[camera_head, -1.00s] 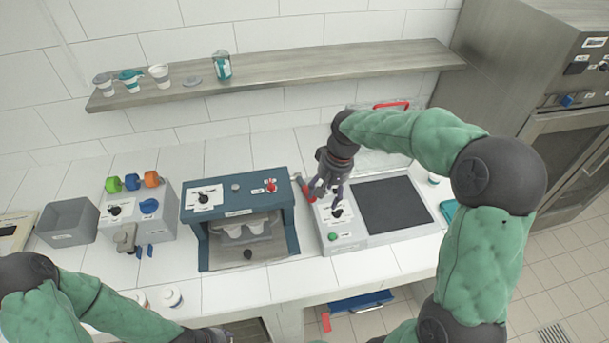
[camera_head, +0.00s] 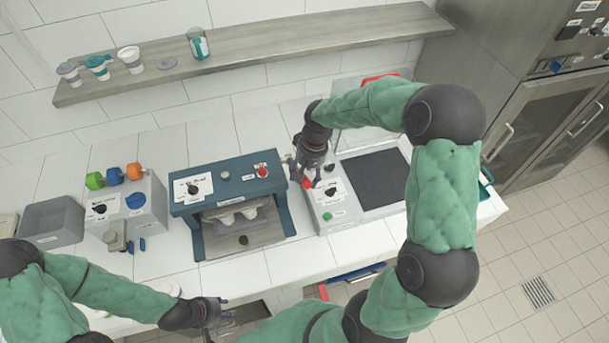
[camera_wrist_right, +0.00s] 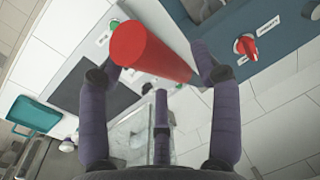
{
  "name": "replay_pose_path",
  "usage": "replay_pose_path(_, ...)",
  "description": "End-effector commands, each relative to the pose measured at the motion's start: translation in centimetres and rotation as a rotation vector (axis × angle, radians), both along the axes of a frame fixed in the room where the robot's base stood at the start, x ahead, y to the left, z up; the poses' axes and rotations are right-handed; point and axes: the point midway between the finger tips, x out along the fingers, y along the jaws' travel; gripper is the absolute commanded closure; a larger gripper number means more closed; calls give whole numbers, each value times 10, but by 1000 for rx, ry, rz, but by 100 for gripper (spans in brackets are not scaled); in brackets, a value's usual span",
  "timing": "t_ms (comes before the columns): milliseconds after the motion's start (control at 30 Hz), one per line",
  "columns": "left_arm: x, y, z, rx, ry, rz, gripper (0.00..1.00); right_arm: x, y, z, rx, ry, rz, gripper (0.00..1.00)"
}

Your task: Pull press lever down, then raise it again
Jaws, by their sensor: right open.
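The press lever has a red cylindrical handle (camera_head: 307,183) beside the blue-framed machine. In the right wrist view the red handle (camera_wrist_right: 148,52) is large and sits between the spread fingers. My right gripper (camera_head: 305,176) is open around the handle, and no finger is clearly closed on it. The right wrist view shows its dark purple fingers (camera_wrist_right: 155,75) on both sides of the handle. The lever's shaft is mostly hidden behind the gripper. My left gripper (camera_head: 226,308) is low at the counter's front edge, away from the lever; its fingers are too small to judge.
The blue-framed machine (camera_head: 185,205) with white cups stands left of the lever. A grey unit with a black plate (camera_head: 375,180) and green button is on the right. A grey dispenser (camera_head: 150,215) and grey bin (camera_head: 52,222) stand further left. A shelf (camera_head: 300,45) runs behind.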

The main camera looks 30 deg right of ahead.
Motion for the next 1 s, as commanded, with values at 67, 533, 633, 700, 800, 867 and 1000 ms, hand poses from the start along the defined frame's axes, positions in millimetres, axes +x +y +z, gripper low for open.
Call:
replay_pose_path(67,0,0,2,0,0,0,60,0,1,-8,1,2,0,36)
replay_pose_path(533,0,0,2,0,0,0,60,1,3,-18,0,-1,0,42)
replay_pose_path(633,0,0,2,0,0,0,60,1,3,-18,0,-1,0,70)
replay_pose_path(700,0,0,2,0,0,0,60,1,3,-18,0,-1,0,90)
replay_pose_path(800,0,0,2,0,0,0,60,1,3,-18,-1,-2,1,100)
replay_pose_path(867,0,0,2,0,0,0,60,1,3,-18,-1,-2,1,100)
replay_pose_path(1000,0,0,-1,0,0,0,60,1,3,-20,-2,-8,1,100)
